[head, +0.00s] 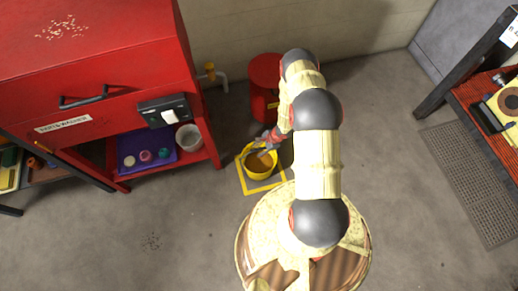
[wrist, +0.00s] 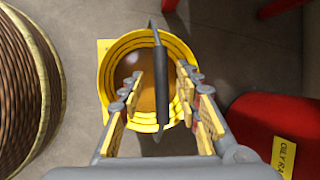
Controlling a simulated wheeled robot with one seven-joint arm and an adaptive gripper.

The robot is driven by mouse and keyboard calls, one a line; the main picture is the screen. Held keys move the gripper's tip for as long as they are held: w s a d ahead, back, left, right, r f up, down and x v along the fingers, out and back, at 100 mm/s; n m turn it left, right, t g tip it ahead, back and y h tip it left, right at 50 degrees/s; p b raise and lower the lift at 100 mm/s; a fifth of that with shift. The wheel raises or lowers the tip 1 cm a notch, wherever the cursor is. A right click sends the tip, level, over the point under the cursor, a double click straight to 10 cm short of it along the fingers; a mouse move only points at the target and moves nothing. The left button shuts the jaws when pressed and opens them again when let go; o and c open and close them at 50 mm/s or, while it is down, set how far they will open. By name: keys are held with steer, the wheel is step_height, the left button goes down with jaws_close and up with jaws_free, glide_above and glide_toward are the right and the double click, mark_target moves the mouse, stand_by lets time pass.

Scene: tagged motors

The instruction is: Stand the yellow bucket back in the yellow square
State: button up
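The yellow bucket (head: 258,174) stands upright on the floor inside the outline of the yellow square (head: 247,192), with brown contents in it. In the wrist view, the bucket (wrist: 112,70) is below my gripper (wrist: 160,92), and a bit of the yellow square (wrist: 102,48) shows at its left. The bucket's handle, with its dark grip (wrist: 162,85), stands up between my two fingers. The fingers are apart, with a gap on both sides of the grip. In the head view my gripper (head: 268,146) is at the bucket's upper right, partly hidden by my arm.
A red can (head: 263,75) stands behind, near the wall; the wrist view shows it at right (wrist: 265,120). A red cabinet (head: 100,95) with a lower shelf is at left. A red-topped bench (head: 490,120) is at right. Grey floor (head: 385,150) is clear between.

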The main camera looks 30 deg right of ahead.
steer(key=v, duration=1.2)
steer(key=shift+w, duration=0.15)
